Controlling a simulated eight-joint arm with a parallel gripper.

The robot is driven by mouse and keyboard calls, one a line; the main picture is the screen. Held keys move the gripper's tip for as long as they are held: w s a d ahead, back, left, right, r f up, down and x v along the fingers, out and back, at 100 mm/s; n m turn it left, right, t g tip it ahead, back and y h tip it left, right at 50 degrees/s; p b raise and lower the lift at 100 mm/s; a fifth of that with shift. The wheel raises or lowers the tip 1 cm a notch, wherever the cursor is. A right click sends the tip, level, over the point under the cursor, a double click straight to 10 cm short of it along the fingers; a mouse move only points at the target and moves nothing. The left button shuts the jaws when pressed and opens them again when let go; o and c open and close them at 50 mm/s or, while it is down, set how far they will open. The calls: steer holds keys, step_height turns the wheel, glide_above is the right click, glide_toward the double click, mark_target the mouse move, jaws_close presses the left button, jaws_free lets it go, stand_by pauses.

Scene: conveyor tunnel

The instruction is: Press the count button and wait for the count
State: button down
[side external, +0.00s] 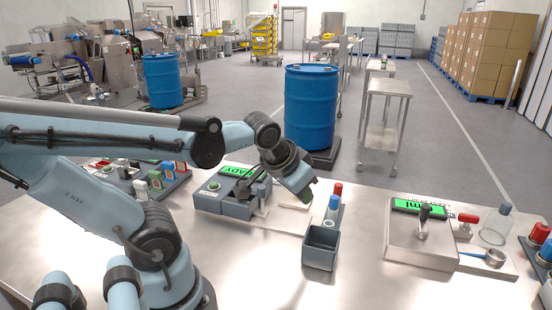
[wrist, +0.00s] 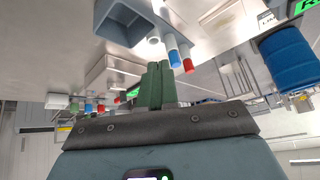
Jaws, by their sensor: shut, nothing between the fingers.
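The grey tunnel unit (side external: 228,205) stands on the steel table, left of centre in the side external view. Its green display (side external: 240,170) shows letters ending in "ADY", partly covered by my arm. A round green button (side external: 214,186) is on its top left part; I cannot read a label on it. My gripper (side external: 307,197) is to the right of the unit, apart from the button, tilted down above the table. In the wrist view my green fingers (wrist: 156,84) are together, with nothing between them. The button cannot be made out in the wrist view.
A grey open bin (side external: 320,248) with a rack of red- and blue-capped tubes (side external: 334,203) stands close to my gripper. A dispenser with a green display (side external: 418,208) is at right. Several coloured blocks (side external: 154,181) stand left. A blue drum (side external: 311,105) is behind the table.

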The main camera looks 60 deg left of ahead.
steer(key=s+a+r+n+g+y, duration=0.1)
steer(key=s+a+n+g+y, duration=0.15)
steer(key=a, duration=0.55)
steer(key=s+a+n+g+y, duration=0.2)
steer(key=a+n, duration=0.1)
steer(key=a, duration=0.4)
step_height(320, 180, up, 2)
steer(key=n+g+y, duration=0.2)
steer(key=n+g, duration=0.3)
steer(key=n, duration=0.1)
glide_above(216, 185)
steer(key=shift+a+r, duration=0.1)
steer(key=shift+r, duration=0.1)
steer(key=shift+f, duration=4.4)
steer(key=shift+f, duration=0.1)
steer(key=shift+f, duration=0.35)
